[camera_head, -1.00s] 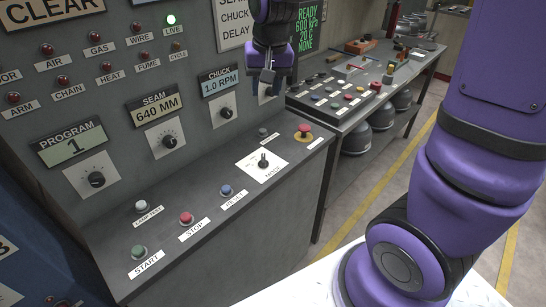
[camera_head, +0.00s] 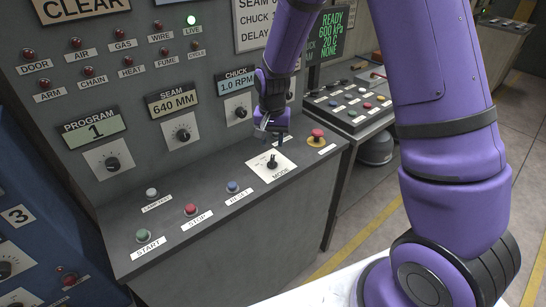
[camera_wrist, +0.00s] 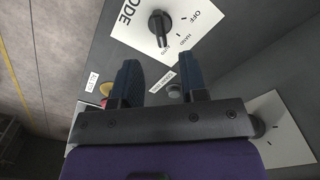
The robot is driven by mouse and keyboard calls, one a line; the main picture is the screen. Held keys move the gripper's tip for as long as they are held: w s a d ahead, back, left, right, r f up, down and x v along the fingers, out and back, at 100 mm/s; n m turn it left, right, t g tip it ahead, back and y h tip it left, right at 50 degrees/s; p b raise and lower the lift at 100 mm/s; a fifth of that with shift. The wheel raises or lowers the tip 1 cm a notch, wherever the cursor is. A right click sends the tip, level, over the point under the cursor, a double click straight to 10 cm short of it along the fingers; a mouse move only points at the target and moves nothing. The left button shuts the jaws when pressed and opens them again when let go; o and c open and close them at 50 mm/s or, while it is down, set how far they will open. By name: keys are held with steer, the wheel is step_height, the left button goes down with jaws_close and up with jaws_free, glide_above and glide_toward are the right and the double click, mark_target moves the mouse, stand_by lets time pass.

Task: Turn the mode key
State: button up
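The mode key is a black knob (camera_head: 271,163) on a white plate (camera_head: 284,172) marked MODE, on the sloping console. In the wrist view the knob (camera_wrist: 158,27) is at the top, with OFF, HAND and what looks like AUTO printed around it. Its pointer seems to face the AUTO mark. My gripper (camera_head: 270,130) is above the console, just behind the mode plate and apart from the knob. In the wrist view my gripper (camera_wrist: 160,72) has its two dark fingers spread with nothing between them.
A red mushroom button (camera_head: 317,135) on a yellow base is right of the mode plate. RESET (camera_head: 232,187), STOP (camera_head: 191,209) and START (camera_head: 143,236) buttons are at left. The CHUCK dial (camera_head: 241,112) is on the upright panel behind. A side bench stands at right.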

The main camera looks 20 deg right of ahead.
mark_target(272, 158)
step_height(272, 158, down, 7)
stand_by(0.3)
jaws_close()
